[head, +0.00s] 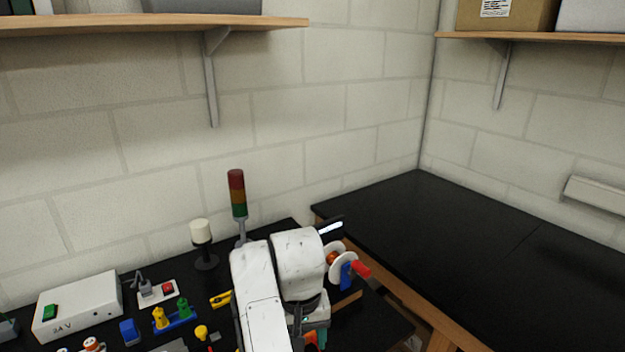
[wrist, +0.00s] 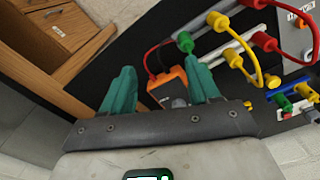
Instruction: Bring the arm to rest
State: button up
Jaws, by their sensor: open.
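My white arm (head: 264,305) reaches over the black bench from the bottom of the head view. In the wrist view, my gripper (wrist: 161,82) has its two teal fingers spread apart, with nothing held between them. An orange device with a dark knob (wrist: 168,88) lies beyond the fingers, showing in the gap between them. In the head view the arm hides most of the gripper; only a bit of teal shows near the bottom edge.
A red, amber and green signal tower (head: 237,194) stands behind my arm. A spool (head: 342,262) is close on its right. A white box (head: 78,306) and coloured parts lie left. The right-hand table (head: 480,230) is clear. In the wrist view, wooden drawers (wrist: 60,28) are upper left.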

jog(key=s+d+f+m+b, duration=0.1)
jog(key=s+d+f, duration=0.35)
jog(key=d, duration=0.35)
jog(key=s+d+f+h, duration=0.1)
jog(key=s+d+f, duration=0.3)
jog(key=d+f, duration=0.3)
jog(key=s+d+f+m+b, duration=0.1)
jog(key=s+d+f, duration=0.35)
jog(key=d, duration=0.45)
jog(key=s+d+f, duration=0.1)
jog(key=s+d, duration=0.1)
jog(key=s, duration=0.8)
jog(key=s+d+f+b, duration=0.1)
jog(key=s+d+f, duration=0.1)
jog(key=s, duration=0.8)
jog(key=shift+s+d+m+t+y+b, duration=0.3)
jog(key=shift+s+d+t+y, duration=0.1)
jog(key=shift+d, duration=0.3)
jog(key=shift+s+a, duration=0.1)
jog(key=shift+s, duration=0.4)
